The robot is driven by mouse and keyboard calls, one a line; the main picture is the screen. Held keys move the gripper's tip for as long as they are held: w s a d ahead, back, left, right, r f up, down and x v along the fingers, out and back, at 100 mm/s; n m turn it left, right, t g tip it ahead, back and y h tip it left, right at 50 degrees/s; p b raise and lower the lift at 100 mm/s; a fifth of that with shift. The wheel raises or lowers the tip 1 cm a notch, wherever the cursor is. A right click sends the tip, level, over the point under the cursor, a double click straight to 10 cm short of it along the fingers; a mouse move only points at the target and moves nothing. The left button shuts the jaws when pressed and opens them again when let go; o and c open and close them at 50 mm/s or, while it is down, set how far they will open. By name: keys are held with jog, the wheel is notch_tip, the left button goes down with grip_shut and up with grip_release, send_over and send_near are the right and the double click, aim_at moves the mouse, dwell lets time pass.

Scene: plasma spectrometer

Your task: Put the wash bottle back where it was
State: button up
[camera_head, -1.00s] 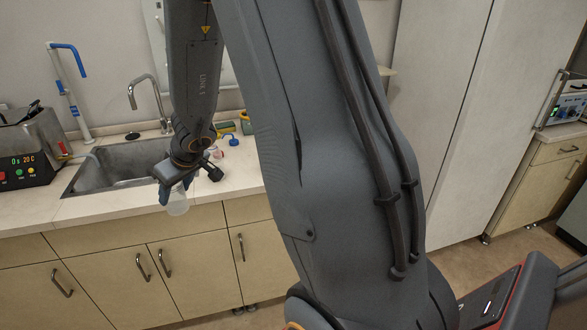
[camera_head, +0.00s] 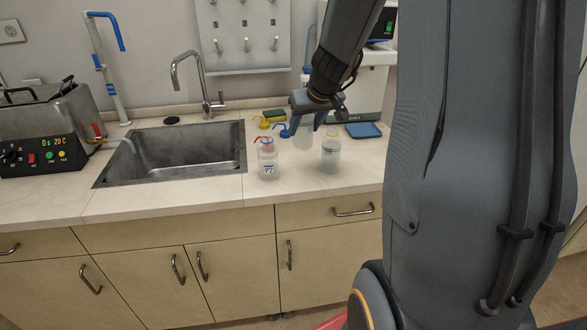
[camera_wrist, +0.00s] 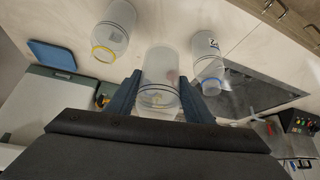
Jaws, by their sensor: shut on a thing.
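My gripper (camera_head: 308,118) is shut on a translucent bottle (camera_head: 303,138), held over the counter to the right of the sink. In the wrist view the bottle (camera_wrist: 160,72) lies between the two dark fingers (camera_wrist: 160,98). Its base against the counter is not clear, so I cannot tell whether it touches. A bottle labelled P2 with a red top (camera_head: 268,160) stands to its front left. Another translucent bottle (camera_head: 330,153) stands to its right.
The sink (camera_head: 178,152) with its tap (camera_head: 190,70) is to the left. A heated bath (camera_head: 40,135) stands farther left. A blue tray (camera_head: 363,130) and a white instrument (camera_head: 370,85) are at the back right. The front counter strip (camera_head: 225,198) is clear.

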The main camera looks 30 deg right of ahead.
aim_at(306, 141)
jog(key=f+b, duration=0.1)
jog(key=f, duration=0.2)
jog(key=f+b, duration=0.1)
jog(key=f, duration=0.1)
jog(key=shift+w+d+f+b, duration=0.2)
jog(key=shift+w+d+b, duration=0.05)
jog(key=shift+d+b, duration=0.1)
jog(key=shift+f+b, duration=1.35)
jog(key=shift+f, duration=0.8)
jog(key=shift+f, duration=0.15)
jog(key=o, duration=1.1)
jog(key=shift+c, duration=0.2)
jog(key=shift+o, duration=0.3)
